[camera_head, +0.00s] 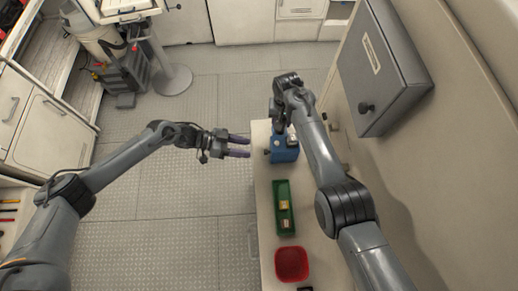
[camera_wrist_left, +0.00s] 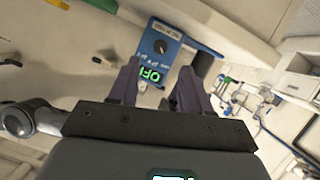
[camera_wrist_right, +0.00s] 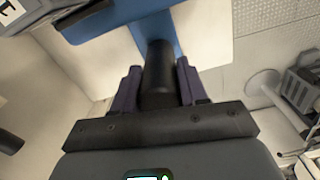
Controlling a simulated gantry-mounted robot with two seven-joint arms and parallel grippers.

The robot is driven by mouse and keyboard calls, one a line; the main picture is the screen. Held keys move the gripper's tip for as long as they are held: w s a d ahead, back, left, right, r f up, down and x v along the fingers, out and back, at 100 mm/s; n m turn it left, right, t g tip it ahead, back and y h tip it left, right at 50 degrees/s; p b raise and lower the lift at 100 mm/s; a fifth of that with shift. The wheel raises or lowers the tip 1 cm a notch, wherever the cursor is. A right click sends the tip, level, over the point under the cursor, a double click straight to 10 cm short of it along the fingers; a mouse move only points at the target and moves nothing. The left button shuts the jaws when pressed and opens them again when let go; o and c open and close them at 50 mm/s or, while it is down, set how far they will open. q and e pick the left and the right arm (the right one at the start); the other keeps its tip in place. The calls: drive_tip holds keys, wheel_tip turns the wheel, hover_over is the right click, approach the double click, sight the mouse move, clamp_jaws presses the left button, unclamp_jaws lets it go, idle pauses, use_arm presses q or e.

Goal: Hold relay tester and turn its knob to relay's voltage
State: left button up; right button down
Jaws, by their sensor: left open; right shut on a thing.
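The blue relay tester (camera_head: 285,152) stands at the far end of the narrow bench. In the left wrist view its face shows a dark round knob (camera_wrist_left: 161,46) and a lit green display (camera_wrist_left: 150,74) that seems to read OFF, upside down. The scale marks are too small to read surely. My right gripper (camera_wrist_right: 158,78) is shut on the tester's dark cylindrical handle (camera_wrist_right: 158,70). My left gripper (camera_head: 249,147) is open and empty, just left of the tester, its fingers pointing at the face, apart from the knob.
A green tray (camera_head: 275,212) holding a yellow block (camera_head: 284,204) and a paler block (camera_head: 285,223) lies on the bench (camera_head: 262,190). A red bin (camera_head: 291,264) is nearer. A grey wall cabinet (camera_head: 385,75) overhangs on the right.

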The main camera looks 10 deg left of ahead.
sight(267, 152)
use_arm(q)
drive_tip(key=shift+x, duration=3.2)
clamp_jaws()
